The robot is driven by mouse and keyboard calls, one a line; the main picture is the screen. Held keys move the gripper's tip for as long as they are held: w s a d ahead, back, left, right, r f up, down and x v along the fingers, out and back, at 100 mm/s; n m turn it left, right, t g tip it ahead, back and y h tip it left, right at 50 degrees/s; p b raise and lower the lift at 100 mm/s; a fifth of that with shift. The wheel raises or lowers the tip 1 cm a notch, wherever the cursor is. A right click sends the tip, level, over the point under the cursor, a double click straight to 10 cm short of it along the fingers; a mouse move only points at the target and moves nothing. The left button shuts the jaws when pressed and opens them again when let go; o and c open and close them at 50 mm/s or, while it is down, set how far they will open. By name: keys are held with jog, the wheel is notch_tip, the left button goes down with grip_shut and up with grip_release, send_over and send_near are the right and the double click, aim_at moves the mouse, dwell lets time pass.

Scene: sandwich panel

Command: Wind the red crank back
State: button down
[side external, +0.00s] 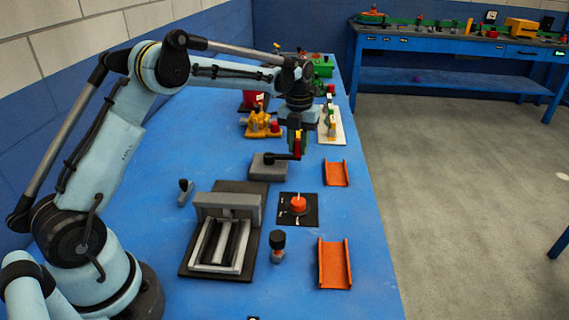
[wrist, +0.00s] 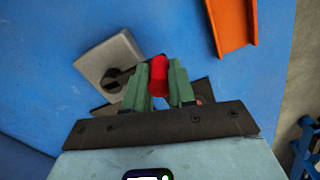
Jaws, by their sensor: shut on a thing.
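The red crank handle (side external: 299,147) stands at the end of a black crank arm (side external: 283,157) that reaches right from a grey box (side external: 262,171) on the blue table. My gripper (side external: 297,138) points down over the handle and is shut on it. In the wrist view the red handle (wrist: 158,72) is between the green fingers of my gripper (wrist: 160,76). The grey box (wrist: 122,50) with its black hub (wrist: 112,79) lies to the left there. The fingers and gripper body hide part of the handle and crank arm.
Orange channels (side external: 336,173) (side external: 334,263) lie along the right side. A red knob (side external: 298,203) on a black plate, a grey frame (side external: 225,203) and a black-capped piece (side external: 277,240) stand nearer the camera. A yellow fixture (side external: 262,126) and white panel (side external: 337,125) stand behind.

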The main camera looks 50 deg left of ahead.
jog(key=c, duration=0.9)
grip_release()
jog(key=shift+s, duration=0.1)
jog(key=shift+c, duration=0.2)
jog(key=shift+r, duration=0.1)
notch_tip(320, 180, up, 12)
